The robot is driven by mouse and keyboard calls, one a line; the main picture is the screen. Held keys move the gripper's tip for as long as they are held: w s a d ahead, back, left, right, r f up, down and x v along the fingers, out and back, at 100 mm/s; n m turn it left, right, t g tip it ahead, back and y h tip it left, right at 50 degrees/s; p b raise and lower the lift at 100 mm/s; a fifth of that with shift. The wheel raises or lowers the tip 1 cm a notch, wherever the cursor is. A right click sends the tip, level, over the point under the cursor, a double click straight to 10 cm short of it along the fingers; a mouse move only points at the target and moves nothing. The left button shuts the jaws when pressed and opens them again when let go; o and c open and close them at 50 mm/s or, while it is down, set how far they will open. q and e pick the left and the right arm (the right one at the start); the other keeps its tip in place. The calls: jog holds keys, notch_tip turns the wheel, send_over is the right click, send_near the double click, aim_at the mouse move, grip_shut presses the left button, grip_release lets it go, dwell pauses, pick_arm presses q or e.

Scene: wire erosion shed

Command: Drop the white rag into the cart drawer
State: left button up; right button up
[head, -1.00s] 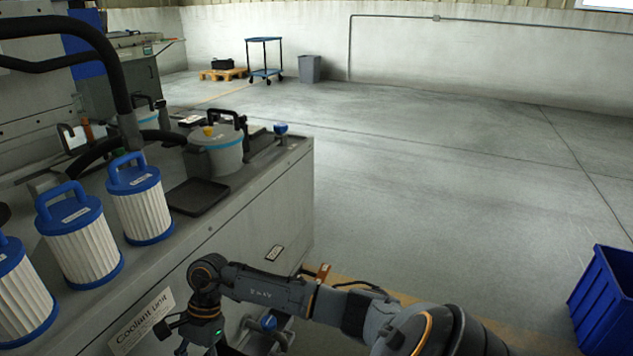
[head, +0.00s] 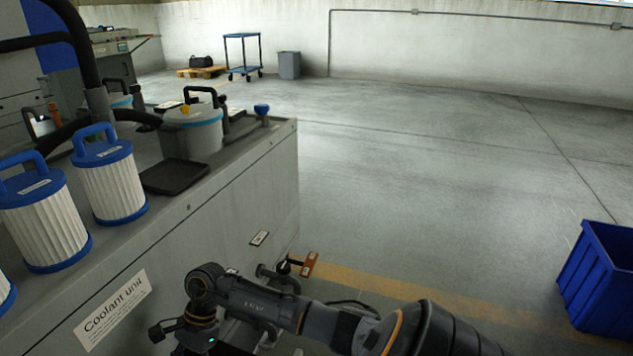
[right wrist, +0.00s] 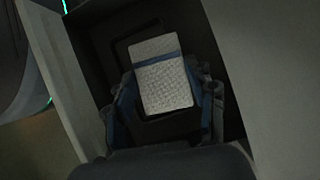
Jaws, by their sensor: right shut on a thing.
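In the right wrist view, a white textured rag (right wrist: 165,85) with a blue stripe lies between the fingers of my right gripper (right wrist: 165,100). The gripper is shut on it. Behind the rag is a dark recess (right wrist: 105,45) between pale panels; I cannot tell whether it is the cart drawer. In the head view my right arm reaches in from the lower right, its wrist low beside the coolant unit (head: 225,215); its fingers and the rag are hidden there. A blue two-shelf cart (head: 243,55) stands far back by the wall, with no drawer visible. My left gripper is not in view.
White pleated filters with blue handles (head: 110,185), a lidded canister (head: 195,135) and a black tray (head: 175,177) stand on the coolant unit. A blue bin (head: 595,280) is at the right. A grey bin (head: 289,65) stands near the cart. The middle floor is clear.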

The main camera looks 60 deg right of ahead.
jog(key=o, duration=1.2)
jog(key=v, duration=1.2)
jog(key=shift+f, duration=0.1)
